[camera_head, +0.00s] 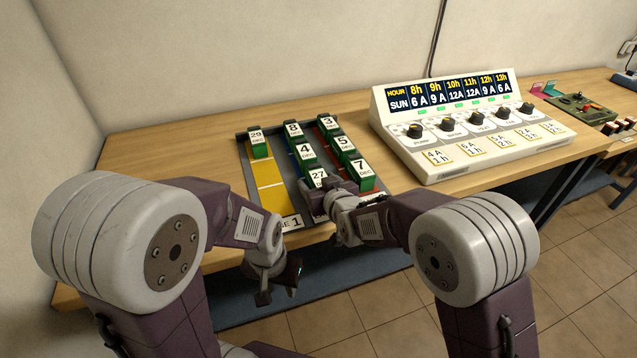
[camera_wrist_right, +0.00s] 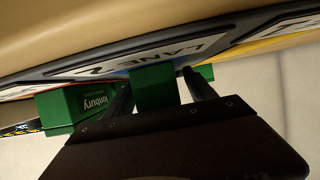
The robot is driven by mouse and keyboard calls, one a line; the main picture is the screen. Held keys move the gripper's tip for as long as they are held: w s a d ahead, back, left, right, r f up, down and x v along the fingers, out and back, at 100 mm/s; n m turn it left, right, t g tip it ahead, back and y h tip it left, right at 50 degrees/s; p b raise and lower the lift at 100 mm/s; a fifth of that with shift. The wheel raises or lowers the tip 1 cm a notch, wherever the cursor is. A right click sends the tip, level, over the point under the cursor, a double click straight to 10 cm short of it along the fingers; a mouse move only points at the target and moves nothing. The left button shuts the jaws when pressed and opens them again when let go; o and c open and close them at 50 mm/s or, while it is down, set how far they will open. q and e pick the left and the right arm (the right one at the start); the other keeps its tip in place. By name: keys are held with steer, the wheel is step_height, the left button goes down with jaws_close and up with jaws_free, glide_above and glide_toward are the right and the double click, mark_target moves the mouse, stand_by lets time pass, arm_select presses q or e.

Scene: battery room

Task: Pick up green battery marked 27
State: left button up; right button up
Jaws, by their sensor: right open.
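The green battery marked 27 (camera_head: 318,178) stands in the middle lane of the tray, nearest its front, partly hidden by my right gripper. My right gripper (camera_head: 335,196) is open at this battery. In the right wrist view a green block (camera_wrist_right: 153,87), which looks like this battery, shows between the two fingers of my right gripper (camera_wrist_right: 158,86). I cannot tell whether the fingers touch it. My left gripper (camera_head: 277,283) hangs empty in front of the table's front edge, its fingers apart.
Other green batteries stand close by: 4 (camera_head: 305,153) behind, 7 (camera_head: 361,174) to the right, and several farther back. The lane tray (camera_head: 290,222) lies on the wooden table (camera_head: 200,140). A white control console (camera_head: 455,160) stands to the right.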

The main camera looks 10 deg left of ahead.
mark_target(321, 175)
steer(key=shift+s+r, duration=0.1)
steer(key=c, duration=0.4)
jaws_close()
steer(key=shift+r, duration=0.6)
steer(key=r, duration=0.2)
steer(key=r+p, duration=0.1)
steer(key=shift+d+r, duration=0.3)
steer(key=d+r+p, duration=0.3)
steer(key=d+r, duration=0.3)
steer(key=d, duration=0.5)
steer(key=shift+s+r, duration=0.15)
steer(key=shift+s, duration=0.1)
